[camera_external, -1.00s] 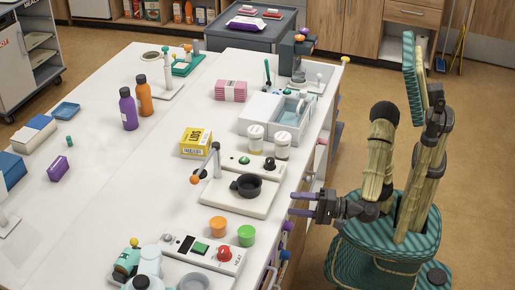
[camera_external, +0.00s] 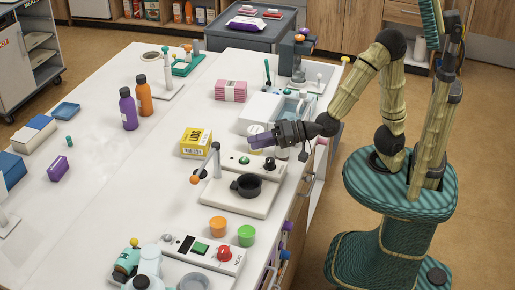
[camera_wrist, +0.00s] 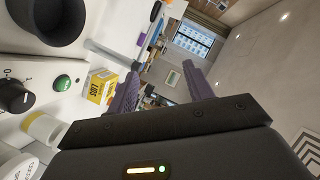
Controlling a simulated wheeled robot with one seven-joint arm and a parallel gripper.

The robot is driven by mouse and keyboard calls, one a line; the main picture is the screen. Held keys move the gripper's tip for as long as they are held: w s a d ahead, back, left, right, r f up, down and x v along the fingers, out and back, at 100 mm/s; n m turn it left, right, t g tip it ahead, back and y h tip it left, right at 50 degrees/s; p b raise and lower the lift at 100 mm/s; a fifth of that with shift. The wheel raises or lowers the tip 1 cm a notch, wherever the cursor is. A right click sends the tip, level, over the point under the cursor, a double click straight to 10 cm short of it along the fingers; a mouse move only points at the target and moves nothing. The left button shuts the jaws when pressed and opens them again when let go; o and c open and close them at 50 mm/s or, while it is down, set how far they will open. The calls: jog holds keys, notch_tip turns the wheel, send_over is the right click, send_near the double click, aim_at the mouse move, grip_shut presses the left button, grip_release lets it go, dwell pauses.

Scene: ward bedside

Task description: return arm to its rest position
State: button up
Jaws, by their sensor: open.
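My gripper (camera_external: 257,140) is over the right part of the white bench (camera_external: 150,215), above the area behind the stirrer plate (camera_external: 232,193), with its fingers pointing left. In the wrist view, my gripper's two purple-grey fingers (camera_wrist: 160,88) stand apart with nothing between them. My arm is raised and bent at the elbow, reaching left from my teal base beside the bench. My gripper hides much of the two white-lidded jars in the outside view.
A yellow box (camera_external: 196,142) stands left of my gripper. A black bowl (camera_external: 246,185) sits on the plate beside an arm with an orange tip (camera_external: 196,180). A white basin unit (camera_external: 262,112) is behind. The floor right of the bench is clear.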

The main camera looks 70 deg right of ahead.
jog(key=w+d+r+n+g+h+p, duration=0.1)
jog(key=w+d+r+n+g+p, duration=0.3)
jog(key=d+p, duration=0.45)
jog(key=s+d+r+n+g+h+p, duration=0.1)
jog(key=s+d+r+p, duration=0.4)
jog(key=d+p, duration=0.6)
jog(key=s+d+r+n+g+h+p, duration=0.1)
jog(key=s+d+r+g+h+p, duration=0.3)
jog(key=d+p, duration=0.8)
jog(key=s+d+r+g, duration=0.1)
jog(key=s+r+g, duration=0.1)
jog(key=s, duration=0.2)
jog(key=shift+d, duration=0.25)
jog(key=shift+w+r, duration=0.1)
dwell(1.0)
